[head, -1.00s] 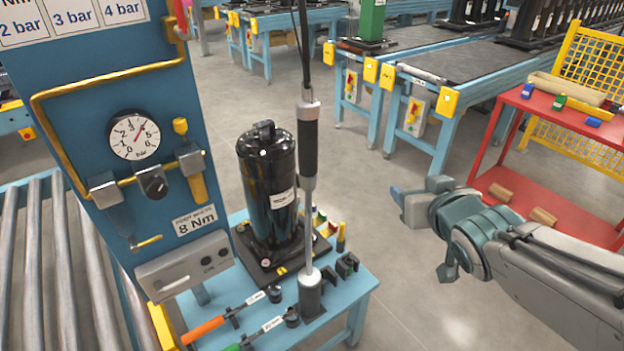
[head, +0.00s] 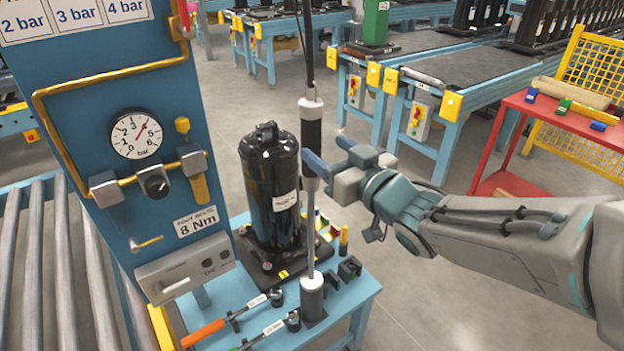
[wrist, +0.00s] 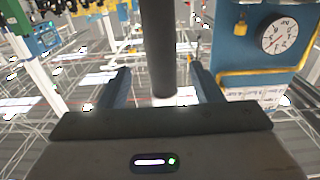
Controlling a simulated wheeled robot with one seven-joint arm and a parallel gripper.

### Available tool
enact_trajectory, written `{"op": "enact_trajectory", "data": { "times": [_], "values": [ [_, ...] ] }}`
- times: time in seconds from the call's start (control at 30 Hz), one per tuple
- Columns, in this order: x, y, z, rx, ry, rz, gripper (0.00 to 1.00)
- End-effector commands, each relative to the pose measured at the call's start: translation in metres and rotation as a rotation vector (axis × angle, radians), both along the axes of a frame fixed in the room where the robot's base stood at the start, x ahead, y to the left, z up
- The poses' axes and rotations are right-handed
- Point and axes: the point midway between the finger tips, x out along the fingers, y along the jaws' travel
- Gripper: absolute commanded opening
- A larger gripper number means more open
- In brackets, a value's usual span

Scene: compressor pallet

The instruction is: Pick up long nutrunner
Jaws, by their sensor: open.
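The long nutrunner (head: 311,133) stands upright in the head view, with a black grip, a grey collar above and a thin metal shaft below. Its lower end sits in a dark round holder (head: 312,297) on the blue table. My gripper (head: 329,154) is at the lower part of the black grip, coming from the right with its fingers apart. In the wrist view the dark grip (wrist: 158,45) shows between the two blue fingers of my gripper (wrist: 161,80), with gaps on both sides. The fingers are not closed on it.
A black compressor (head: 270,190) stands on the blue table (head: 350,300), close left of the shaft. Torque wrenches (head: 205,333) lie in front. A blue gauge panel (head: 120,100) rises at the left. A red cart (head: 560,118) is at the right. Floor between is clear.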

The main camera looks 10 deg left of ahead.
Motion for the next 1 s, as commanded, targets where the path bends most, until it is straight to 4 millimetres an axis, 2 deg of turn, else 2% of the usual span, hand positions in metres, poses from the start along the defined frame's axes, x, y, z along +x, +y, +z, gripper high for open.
{"op": "enact_trajectory", "data": {
  "times": [0.1,0.37,0.7,1.0],
  "values": [
    [0.009,0.011,0.000,-0.001,0.001,0.001,0.59],
    [0.018,0.022,0.001,-0.001,0.000,0.002,0.59],
    [0.043,0.053,0.000,-0.003,0.000,0.000,0.59],
    [0.047,0.057,0.000,-0.001,-0.002,-0.002,0.59]
  ]
}}
